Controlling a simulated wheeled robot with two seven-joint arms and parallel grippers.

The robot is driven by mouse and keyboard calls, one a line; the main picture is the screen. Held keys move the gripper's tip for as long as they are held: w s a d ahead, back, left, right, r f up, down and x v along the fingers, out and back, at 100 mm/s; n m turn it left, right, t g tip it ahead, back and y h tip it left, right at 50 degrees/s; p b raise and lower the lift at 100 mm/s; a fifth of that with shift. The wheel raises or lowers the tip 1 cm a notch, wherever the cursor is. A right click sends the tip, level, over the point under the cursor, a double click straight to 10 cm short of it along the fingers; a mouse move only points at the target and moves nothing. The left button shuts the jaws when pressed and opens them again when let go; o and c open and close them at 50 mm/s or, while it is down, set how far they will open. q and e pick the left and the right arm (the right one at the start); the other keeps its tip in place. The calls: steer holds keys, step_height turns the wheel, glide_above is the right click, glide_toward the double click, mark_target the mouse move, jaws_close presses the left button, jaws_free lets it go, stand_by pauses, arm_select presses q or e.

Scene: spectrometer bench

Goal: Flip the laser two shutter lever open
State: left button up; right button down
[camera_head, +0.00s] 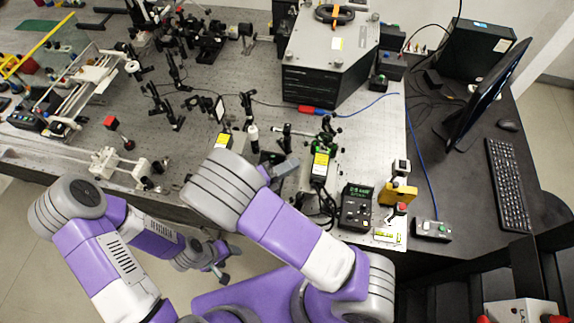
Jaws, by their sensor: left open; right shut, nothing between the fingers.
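Two dark modules with yellow labels stand on the optical bench: one (320,166) right of centre with green parts at its top, the other (222,141) further left. I cannot tell which is laser two, and its shutter lever is too small to make out. My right gripper (290,166) is shut and empty, low over the bench just left of the right-hand labelled module; my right arm hides part of it. I cannot tell whether it touches anything. My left gripper (223,271) is open and empty, below the bench's front edge and away from the modules.
A control box with a green display (357,207) and a yellow block (398,193) stand near the bench's front right. A large grey housing (330,55) stands behind. Optic posts crowd the left. A monitor (487,95) and keyboard (509,185) occupy the right desk.

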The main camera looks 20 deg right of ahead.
mark_target(318, 158)
steer(key=x, duration=1)
steer(key=shift+s+r, duration=0.1)
steer(key=shift+d, duration=0.1)
steer(key=shift+p, duration=0.3)
